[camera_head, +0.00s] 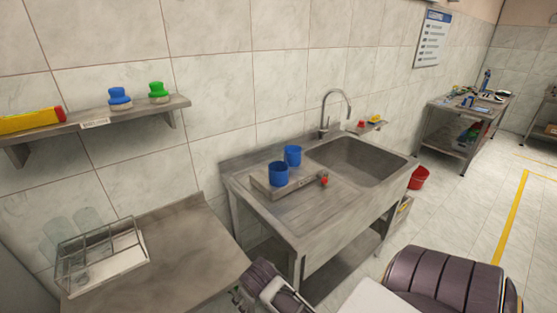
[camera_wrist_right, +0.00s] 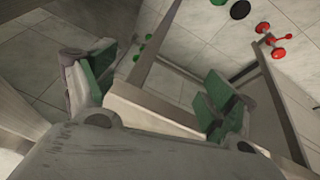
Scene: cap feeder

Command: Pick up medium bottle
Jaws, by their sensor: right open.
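Several clear, pale bottles (camera_head: 88,217) stand at the far left of the head view, in and behind a wire-and-plate rack (camera_head: 118,259). I cannot tell which is the medium bottle. My right gripper (camera_head: 250,292) is low in the head view, in front of the sink unit and right of the rack's table, well apart from the bottles. In the right wrist view the gripper (camera_wrist_right: 158,90) has its two green-padded fingers spread wide, with nothing held between them. My left gripper is not in view.
The rack stands on a metal table (camera_head: 185,250). A wall shelf (camera_head: 100,118) holds blue (camera_head: 119,98) and green (camera_head: 158,92) capped items. A sink unit (camera_head: 335,235) carries two blue cups (camera_head: 278,174). A red bucket (camera_head: 419,178) is on the floor.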

